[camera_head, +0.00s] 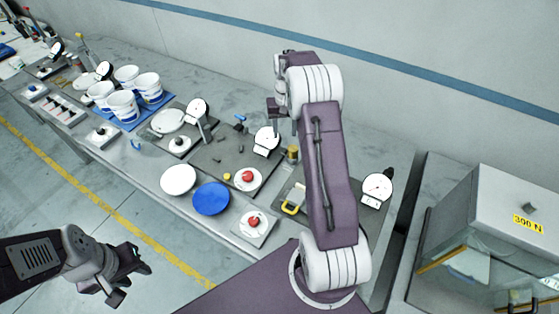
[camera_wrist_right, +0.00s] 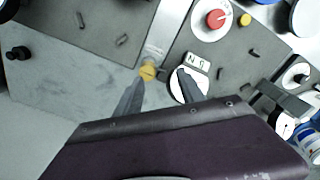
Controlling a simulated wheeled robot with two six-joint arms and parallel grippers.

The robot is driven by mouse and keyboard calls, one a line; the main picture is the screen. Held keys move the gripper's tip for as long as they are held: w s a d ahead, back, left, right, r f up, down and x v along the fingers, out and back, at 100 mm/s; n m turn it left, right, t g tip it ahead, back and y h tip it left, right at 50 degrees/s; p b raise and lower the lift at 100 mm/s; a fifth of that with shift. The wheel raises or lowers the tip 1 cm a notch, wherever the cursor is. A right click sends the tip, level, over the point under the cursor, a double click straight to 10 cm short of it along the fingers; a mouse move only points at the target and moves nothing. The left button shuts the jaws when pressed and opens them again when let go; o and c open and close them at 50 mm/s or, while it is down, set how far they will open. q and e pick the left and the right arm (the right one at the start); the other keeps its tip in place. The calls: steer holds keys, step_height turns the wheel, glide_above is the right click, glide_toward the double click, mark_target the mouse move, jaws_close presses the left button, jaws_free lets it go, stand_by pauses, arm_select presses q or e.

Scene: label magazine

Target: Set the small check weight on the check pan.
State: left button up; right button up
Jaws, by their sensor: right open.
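A small brass weight (camera_head: 292,154) stands on the bench beside the grey plates; it also shows as a yellow round top in the right wrist view (camera_wrist_right: 148,72). My right gripper (camera_head: 278,110) is open and empty above the bench; in its wrist view, the two fingertips (camera_wrist_right: 160,80) point down, with the brass weight near the left finger. I cannot see them touch. A white round pan (camera_head: 168,121) lies beside a dial; I cannot tell whether it is the check pan. My left gripper (camera_head: 122,275) is open and empty at the lower left, away from the bench.
Several white dials stand along the bench, one close to my right gripper (camera_head: 267,139). A glass-sided box (camera_head: 500,210) is at the right.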

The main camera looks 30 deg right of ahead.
steer(key=s+a+r+n, duration=0.2)
steer(key=s+a+n, duration=0.2)
steer(key=s+a, duration=1.25)
steer(key=s+a+f+t, duration=0.1)
steer(key=s+a, duration=0.2)
steer(key=s, duration=0.1)
arm_select(q)
step_height(320, 180, down, 6)
steer(key=b, duration=0.6)
steer(key=shift+a+f, duration=0.15)
steer(key=shift+f, duration=0.05)
arm_select(e)
step_height(320, 180, down, 7)
steer(key=shift+a+r+n, duration=0.15)
steer(key=shift+n, duration=0.25)
arm_select(q)
steer(key=shift+s, duration=0.15)
arm_select(e)
steer(key=shift+w, duration=0.1)
